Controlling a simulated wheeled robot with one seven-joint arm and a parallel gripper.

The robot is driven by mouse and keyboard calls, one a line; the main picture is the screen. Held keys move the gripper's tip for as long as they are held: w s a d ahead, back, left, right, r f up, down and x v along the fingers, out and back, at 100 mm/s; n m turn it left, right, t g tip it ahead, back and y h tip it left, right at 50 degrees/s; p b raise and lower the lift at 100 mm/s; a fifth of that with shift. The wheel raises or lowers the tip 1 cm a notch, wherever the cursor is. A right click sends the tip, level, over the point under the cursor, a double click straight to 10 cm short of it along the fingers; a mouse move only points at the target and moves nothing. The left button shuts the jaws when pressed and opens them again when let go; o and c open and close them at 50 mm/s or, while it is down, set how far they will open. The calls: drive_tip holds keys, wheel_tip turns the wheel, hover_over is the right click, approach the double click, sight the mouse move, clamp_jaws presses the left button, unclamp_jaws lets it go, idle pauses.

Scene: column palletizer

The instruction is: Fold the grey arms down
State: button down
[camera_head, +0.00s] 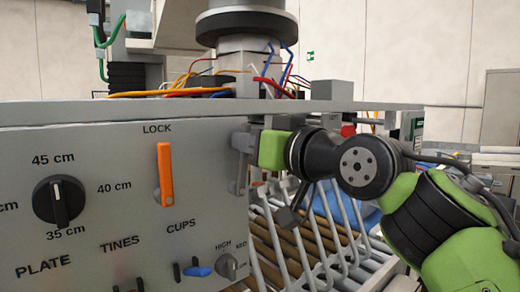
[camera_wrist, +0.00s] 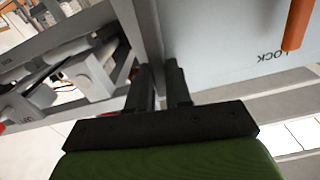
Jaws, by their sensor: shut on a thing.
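My gripper (camera_head: 250,141) reaches in from the right to the right edge of the grey control panel (camera_head: 110,190). It is shut on a grey bar (camera_head: 238,172) at that edge, but its fingertips are partly hidden in the head view. In the wrist view, the two dark fingers (camera_wrist: 160,82) stand close together at the grey bar (camera_wrist: 138,38). Several grey bent arms (camera_head: 333,222) slope down to the right of the panel, below my wrist. I cannot tell whether the gripped bar is joined to them.
The panel carries an orange LOCK lever (camera_head: 165,175), upright, a black dial (camera_head: 60,203) and a blue CUPS switch (camera_head: 198,271). A grey ledge (camera_head: 190,108) with loose wires above it overhangs my gripper. Brown rollers (camera_head: 270,238) lie beneath the arms.

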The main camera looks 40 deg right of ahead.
drive_tip(key=shift+a+n, duration=0.6)
drive_tip(key=shift+n, duration=0.2)
drive_tip(key=c, duration=1)
unclamp_jaws()
drive_tip(key=shift+a, duration=0.1)
drive_tip(key=shift+c, duration=0.2)
drive_tip(key=s+b, duration=0.1)
drive_tip(key=s, duration=1.4)
drive_tip(key=shift+s+d+b, duration=0.25)
drive_tip(key=shift+s+b, duration=0.1)
drive_tip(key=shift+b, duration=0.05)
